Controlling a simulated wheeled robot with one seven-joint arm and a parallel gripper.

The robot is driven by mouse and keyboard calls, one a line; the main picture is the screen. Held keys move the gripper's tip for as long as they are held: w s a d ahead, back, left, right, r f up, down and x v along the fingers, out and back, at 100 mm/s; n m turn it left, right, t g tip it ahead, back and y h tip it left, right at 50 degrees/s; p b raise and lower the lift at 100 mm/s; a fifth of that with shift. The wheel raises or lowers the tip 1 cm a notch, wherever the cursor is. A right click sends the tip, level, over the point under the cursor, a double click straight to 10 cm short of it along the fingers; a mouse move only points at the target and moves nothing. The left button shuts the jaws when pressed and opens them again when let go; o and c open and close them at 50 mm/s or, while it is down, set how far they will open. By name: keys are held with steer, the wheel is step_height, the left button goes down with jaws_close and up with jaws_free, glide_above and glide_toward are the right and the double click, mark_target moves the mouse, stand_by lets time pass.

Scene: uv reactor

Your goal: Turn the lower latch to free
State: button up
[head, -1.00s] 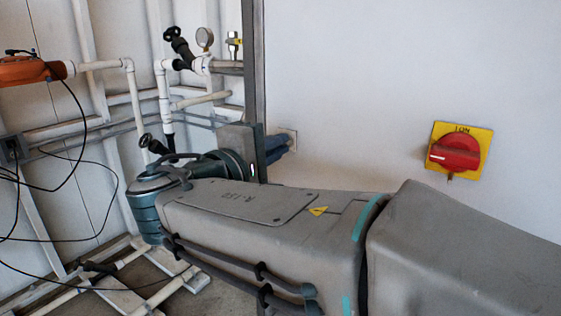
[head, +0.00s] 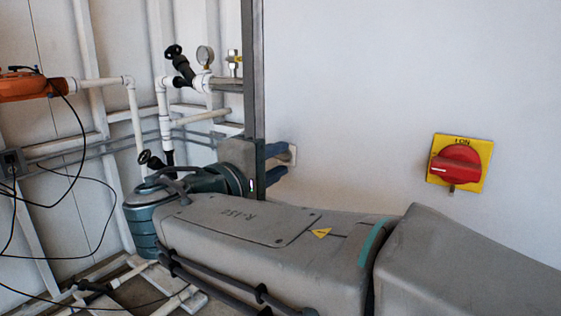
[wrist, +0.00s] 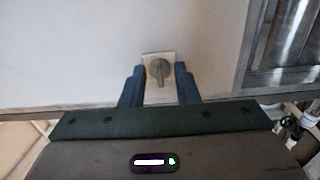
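The lower latch (wrist: 159,70) is a small grey knob with a handle on a pale plate on the white panel. In the head view, the edge of its plate (head: 292,154) shows just beyond my fingertips. My gripper (wrist: 159,67) is open, with one blue finger on each side of the latch in the wrist view. There is a gap between each finger and the handle, and I cannot tell how deep the fingers reach. In the head view, my gripper (head: 283,160) is near the panel's left edge, and the handle is hidden.
A red rotary switch on a yellow plate (head: 460,163) is on the panel (head: 380,90) to the right. Loose black cables hang at the far left.

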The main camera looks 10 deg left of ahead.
steer(key=p+v, duration=0.3)
steer(key=v, duration=1.1)
steer(key=shift+w+f, duration=0.1)
